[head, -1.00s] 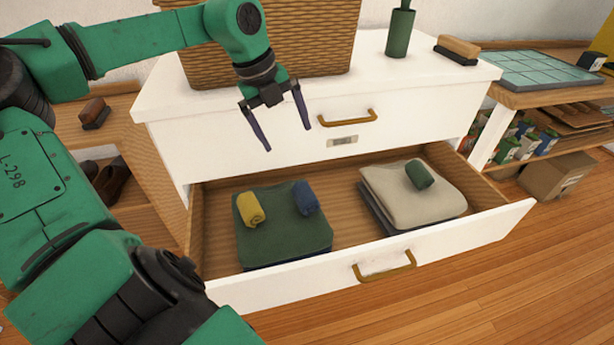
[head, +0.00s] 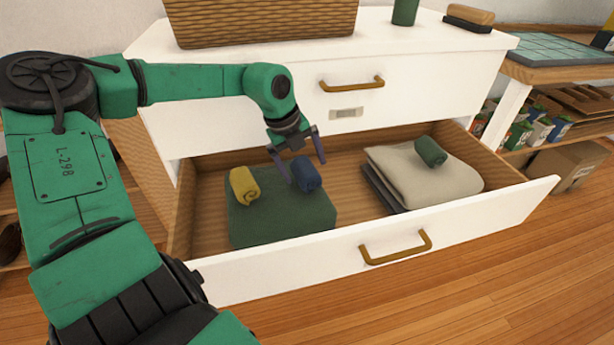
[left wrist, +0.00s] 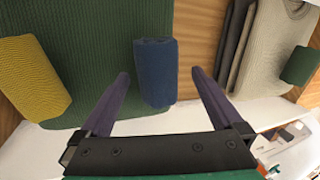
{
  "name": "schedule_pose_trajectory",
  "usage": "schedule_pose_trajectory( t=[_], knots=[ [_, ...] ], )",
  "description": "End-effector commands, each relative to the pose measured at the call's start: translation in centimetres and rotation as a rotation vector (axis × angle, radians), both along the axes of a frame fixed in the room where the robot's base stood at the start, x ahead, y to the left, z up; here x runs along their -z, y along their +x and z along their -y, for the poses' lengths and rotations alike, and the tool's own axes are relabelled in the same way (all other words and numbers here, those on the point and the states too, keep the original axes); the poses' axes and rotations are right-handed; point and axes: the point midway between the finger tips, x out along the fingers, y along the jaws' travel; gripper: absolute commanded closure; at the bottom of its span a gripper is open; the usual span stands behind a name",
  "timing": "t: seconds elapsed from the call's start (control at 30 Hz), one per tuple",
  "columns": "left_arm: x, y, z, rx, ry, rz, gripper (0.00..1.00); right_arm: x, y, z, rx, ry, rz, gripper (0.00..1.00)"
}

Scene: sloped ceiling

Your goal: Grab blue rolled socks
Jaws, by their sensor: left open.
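The blue rolled socks (head: 306,174) lie on the right part of a folded dark green cloth (head: 275,222) in the open drawer. In the left wrist view the blue rolled socks (left wrist: 156,72) sit between and slightly beyond the fingertips. My left gripper (head: 305,170) is open and low over the drawer, its fingers on either side of the socks. In the left wrist view my left gripper (left wrist: 160,78) shows a gap on both sides of the socks, with nothing held. My right gripper is not in view.
Yellow rolled socks (head: 244,187) lie left of the blue ones. Dark green rolled socks (head: 430,152) rest on a beige folded cloth (head: 425,177) at the right. The drawer front (head: 470,215) stands nearest, and the white dresser (head: 225,85) rises behind.

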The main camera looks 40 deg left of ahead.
Motion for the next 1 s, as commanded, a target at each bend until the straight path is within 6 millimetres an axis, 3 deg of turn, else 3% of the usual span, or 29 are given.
schedule_pose_trajectory(
  t=[0.07,0.27,0.3,0.47,0.5,0.83,1.0],
  knots=[
    [1.1,0.2,0.1,0.000,0.000,-0.001,0.00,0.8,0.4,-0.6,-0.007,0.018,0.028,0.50],
    [1.0,0.3,0.1,0.000,0.000,0.001,0.00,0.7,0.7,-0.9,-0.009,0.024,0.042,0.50],
    [1.0,0.3,0.1,0.000,0.000,0.001,0.08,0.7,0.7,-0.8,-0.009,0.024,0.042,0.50],
    [1.0,0.3,0.1,0.000,0.000,0.001,0.69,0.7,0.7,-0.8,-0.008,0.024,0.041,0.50],
    [1.0,0.3,0.1,0.000,0.000,0.001,0.75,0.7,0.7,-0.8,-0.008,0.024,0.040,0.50],
    [0.6,0.3,0.1,-0.001,0.001,0.002,0.75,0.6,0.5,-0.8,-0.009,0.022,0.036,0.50],
    [-1.8,0.4,0.1,-0.001,0.003,0.005,0.75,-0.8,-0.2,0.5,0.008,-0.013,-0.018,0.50]
  ],
)
